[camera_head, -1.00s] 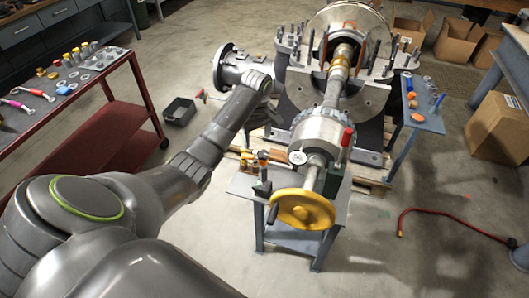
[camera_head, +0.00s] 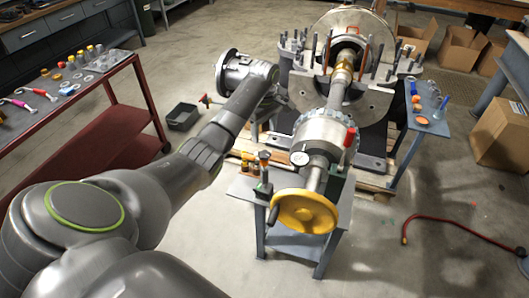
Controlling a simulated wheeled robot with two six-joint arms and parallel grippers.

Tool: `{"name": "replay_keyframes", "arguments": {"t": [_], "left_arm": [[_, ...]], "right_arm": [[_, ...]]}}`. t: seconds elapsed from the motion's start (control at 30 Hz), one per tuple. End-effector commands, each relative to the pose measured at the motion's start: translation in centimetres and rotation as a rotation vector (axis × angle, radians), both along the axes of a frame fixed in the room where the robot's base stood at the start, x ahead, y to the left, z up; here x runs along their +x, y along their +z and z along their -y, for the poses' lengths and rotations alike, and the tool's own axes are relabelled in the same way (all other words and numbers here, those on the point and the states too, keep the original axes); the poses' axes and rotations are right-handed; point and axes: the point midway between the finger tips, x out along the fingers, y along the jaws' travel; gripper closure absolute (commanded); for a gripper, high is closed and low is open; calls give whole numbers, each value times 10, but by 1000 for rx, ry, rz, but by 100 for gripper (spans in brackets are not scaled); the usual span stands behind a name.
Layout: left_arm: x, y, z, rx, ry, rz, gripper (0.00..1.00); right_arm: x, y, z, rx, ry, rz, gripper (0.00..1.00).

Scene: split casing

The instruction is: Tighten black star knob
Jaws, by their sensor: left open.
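My left arm reaches in from the lower left, and its far end (camera_head: 262,72) is beside the grey flanged pipe stub on the left of the casing. The left gripper's fingers cannot be made out clearly past the dark arm links. No black star knob can be picked out; it may be hidden or too small. The split casing (camera_head: 366,102) stands open at the back, with upright studs along its rims and a shaft through it. My right gripper is not in view.
A yellow handwheel (camera_head: 303,211) sits on the shaft's near end above a small grey stand. A red cart (camera_head: 105,125) with tools is at left. A blue side table (camera_head: 432,127) stands right of the casing. A red hose (camera_head: 450,219) lies on open floor at right.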

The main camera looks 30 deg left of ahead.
Motion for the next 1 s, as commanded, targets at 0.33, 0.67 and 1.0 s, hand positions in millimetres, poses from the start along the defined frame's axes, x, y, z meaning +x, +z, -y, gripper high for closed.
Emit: {"name": "replay_keyframes", "arguments": {"t": [0.33, 0.67, 1.0], "left_arm": [[-1, -69, 0, -1, 0, -2, 42], [0, -90, 0, 1, -1, 0, 42], [0, -89, 0, 1, -1, 0, 60]], "right_arm": [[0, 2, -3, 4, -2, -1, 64], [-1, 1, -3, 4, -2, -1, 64], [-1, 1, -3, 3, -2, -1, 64]]}}
